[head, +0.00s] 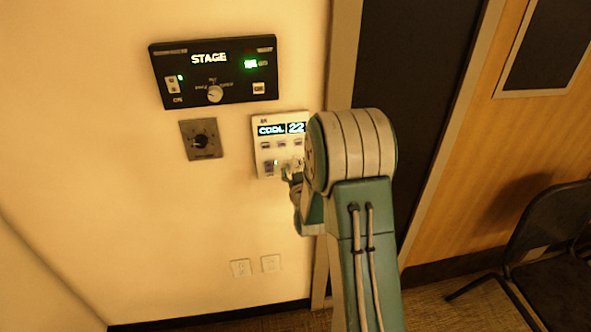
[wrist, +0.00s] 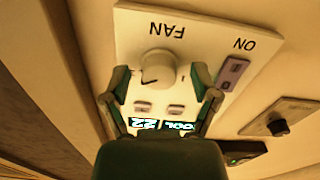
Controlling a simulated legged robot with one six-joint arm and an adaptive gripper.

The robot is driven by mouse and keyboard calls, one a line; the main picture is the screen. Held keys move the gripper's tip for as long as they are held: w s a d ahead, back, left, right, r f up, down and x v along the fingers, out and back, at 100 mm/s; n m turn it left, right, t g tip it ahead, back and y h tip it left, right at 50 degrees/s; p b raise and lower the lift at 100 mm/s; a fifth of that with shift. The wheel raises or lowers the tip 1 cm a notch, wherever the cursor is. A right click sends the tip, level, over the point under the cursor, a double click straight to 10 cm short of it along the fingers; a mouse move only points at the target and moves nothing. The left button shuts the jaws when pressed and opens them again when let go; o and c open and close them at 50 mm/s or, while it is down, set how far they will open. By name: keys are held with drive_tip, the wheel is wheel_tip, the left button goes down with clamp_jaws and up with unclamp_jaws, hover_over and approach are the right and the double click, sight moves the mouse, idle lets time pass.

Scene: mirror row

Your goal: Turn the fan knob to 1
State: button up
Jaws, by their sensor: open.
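The white thermostat panel (head: 266,150) is on the wall and its display reads "COOL 22" in the head view. My arm hides its right part there. In the wrist view the panel (wrist: 205,30) appears upside down, with the label "FAN" beside the round white fan knob (wrist: 158,64). A dark pointer mark shows on the knob, but I cannot read its setting. My gripper (wrist: 160,85) is open, with one finger on each side of the knob and a visible gap to it. In the head view my gripper (head: 290,176) is partly hidden at the panel's lower edge.
A black "STAGE" panel (head: 213,72) with its own knob is above left. A small grey dial plate (head: 201,139) is left of the thermostat. A rocker switch (wrist: 233,70) marked "ON" is near one finger. A dark chair (head: 550,250) stands at right.

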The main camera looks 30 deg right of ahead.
clamp_jaws()
drive_tip(key=shift+n, duration=0.3)
drive_tip(key=n, duration=1.1)
drive_tip(key=shift+n, duration=0.3)
drive_tip(key=n, duration=0.6)
drive_tip(key=shift+a, duration=0.1)
drive_tip(key=n, duration=0.5)
drive_tip(key=shift+f+n, duration=0.2)
drive_tip(key=shift+n, duration=0.2)
drive_tip(key=shift+s, duration=0.1)
drive_tip(key=shift+f, duration=0.1)
